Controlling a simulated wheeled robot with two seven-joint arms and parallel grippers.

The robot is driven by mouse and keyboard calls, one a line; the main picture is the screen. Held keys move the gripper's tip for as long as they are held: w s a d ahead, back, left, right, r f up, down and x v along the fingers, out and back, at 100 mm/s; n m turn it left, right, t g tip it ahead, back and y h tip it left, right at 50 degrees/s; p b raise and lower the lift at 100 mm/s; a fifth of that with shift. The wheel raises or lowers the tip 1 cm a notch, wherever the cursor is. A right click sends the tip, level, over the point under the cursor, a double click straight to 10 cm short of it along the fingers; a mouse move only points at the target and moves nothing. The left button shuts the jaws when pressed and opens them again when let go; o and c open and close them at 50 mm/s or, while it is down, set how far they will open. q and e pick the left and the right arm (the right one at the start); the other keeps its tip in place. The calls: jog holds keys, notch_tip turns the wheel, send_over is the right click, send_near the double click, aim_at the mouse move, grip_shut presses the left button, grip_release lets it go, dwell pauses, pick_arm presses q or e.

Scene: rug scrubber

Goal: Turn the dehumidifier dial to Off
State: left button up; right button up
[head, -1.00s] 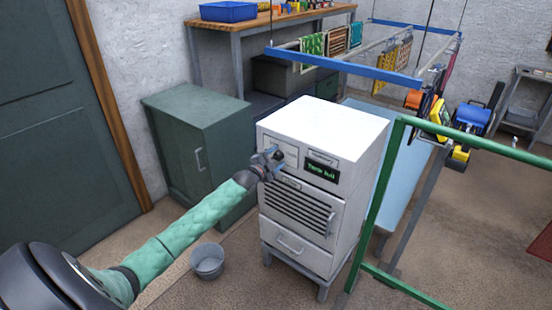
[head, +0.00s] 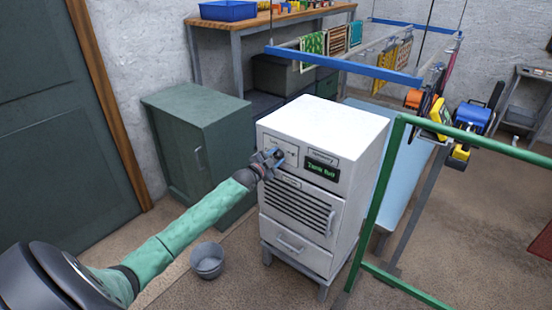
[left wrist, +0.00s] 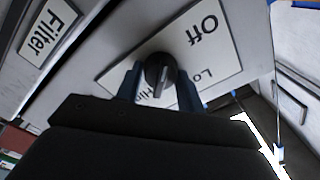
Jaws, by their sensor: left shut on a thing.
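The dehumidifier (head: 330,128) is a white cabinet on a grey stand, with a lit green display (head: 321,170) on its front. Its dark round dial (left wrist: 160,72) sits on a pale label plate (left wrist: 222,60) in the left wrist view. "Off" is printed at the upper right of the dial, "Lo" at the lower right, and "Hi" is partly hidden below. My left gripper (head: 273,160) is at the upper left of the front. Its fingers (left wrist: 158,85) are shut on the dial, one on each side. I cannot tell which setting the dial points to. My right gripper is not in view.
A dark green cabinet (head: 197,140) stands close to the left of the dehumidifier. A grey bucket (head: 207,260) is on the floor in front. A green metal frame (head: 378,205) stands close on the right. A "Filter" label (left wrist: 47,33) is beside the dial plate.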

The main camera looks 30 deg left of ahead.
pick_arm(q)
jog(key=n, duration=0.3)
jog(key=shift+f+n, duration=0.1)
jog(key=shift+n, duration=0.2)
jog(key=n, duration=0.2)
jog(key=shift+n+b, duration=0.3)
jog(key=shift+n, duration=0.5)
jog(key=shift+a+n, duration=0.1)
jog(key=shift+n, duration=1.3)
jog(key=shift+n+b, duration=0.3)
jog(key=shift+n, duration=1.5)
jog(key=n, duration=0.2)
jog(key=shift+a+n, duration=0.1)
jog(key=shift+n, duration=0.3)
jog(key=n+b, duration=0.1)
jog(key=n, duration=0.3)
jog(key=shift+n, duration=0.5)
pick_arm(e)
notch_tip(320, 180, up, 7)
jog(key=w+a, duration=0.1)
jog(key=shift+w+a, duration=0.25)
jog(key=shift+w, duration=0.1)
pick_arm(q)
jog(key=shift+a+n, duration=0.1)
jog(key=shift+n, duration=0.2)
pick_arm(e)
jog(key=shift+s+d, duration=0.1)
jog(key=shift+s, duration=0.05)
